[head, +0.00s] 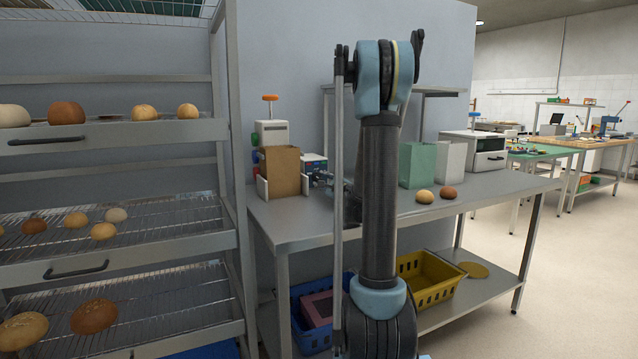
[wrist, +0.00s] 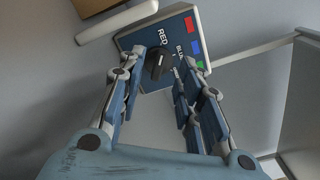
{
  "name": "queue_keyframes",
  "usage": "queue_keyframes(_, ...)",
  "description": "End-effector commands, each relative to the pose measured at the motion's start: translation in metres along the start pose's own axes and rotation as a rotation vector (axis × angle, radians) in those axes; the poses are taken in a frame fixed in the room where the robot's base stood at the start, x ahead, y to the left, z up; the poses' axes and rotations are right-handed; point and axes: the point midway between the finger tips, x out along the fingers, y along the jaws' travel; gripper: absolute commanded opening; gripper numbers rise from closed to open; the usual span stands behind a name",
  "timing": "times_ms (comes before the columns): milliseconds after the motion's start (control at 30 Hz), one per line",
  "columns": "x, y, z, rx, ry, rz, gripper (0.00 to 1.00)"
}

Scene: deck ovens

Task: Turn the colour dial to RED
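The black colour dial (wrist: 157,65) sits on a grey-blue panel (wrist: 176,24) in the wrist view. The panel has the words RED and BLUE, a third label partly hidden by a finger, and red, blue and green squares at its right. Which label the dial points to is not clear. My gripper (wrist: 163,58) is open, with its fingertips on either side of the dial and a gap visible. Whether either finger touches it cannot be told. In the head view the panel's box (head: 315,162) shows on the steel table, partly behind my arm.
A brown box (head: 283,170) and a white device with an orange top (head: 271,131) stand left of the panel. Green (head: 417,165) and white boxes (head: 450,161) and two buns (head: 437,195) are to the right. A bread rack (head: 240,150) stands at the left.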

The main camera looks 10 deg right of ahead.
Motion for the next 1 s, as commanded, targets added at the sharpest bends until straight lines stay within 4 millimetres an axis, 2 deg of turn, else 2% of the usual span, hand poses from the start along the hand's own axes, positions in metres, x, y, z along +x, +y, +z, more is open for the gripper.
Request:
queue_keyframes(100,-0.023,0.0,-0.001,0.0,0.002,-0.001,0.33)
queue_keyframes(333,-0.052,0.0,-0.001,0.0,0.001,0.0,0.33)
queue_keyframes(500,-0.059,0.0,-0.001,0.0,0.001,0.0,0.33)
queue_keyframes(833,-0.06,0.0,-0.001,-0.005,0.0,0.002,0.33)
queue_keyframes(1000,-0.065,0.001,0.005,-0.107,0.007,0.043,0.33)
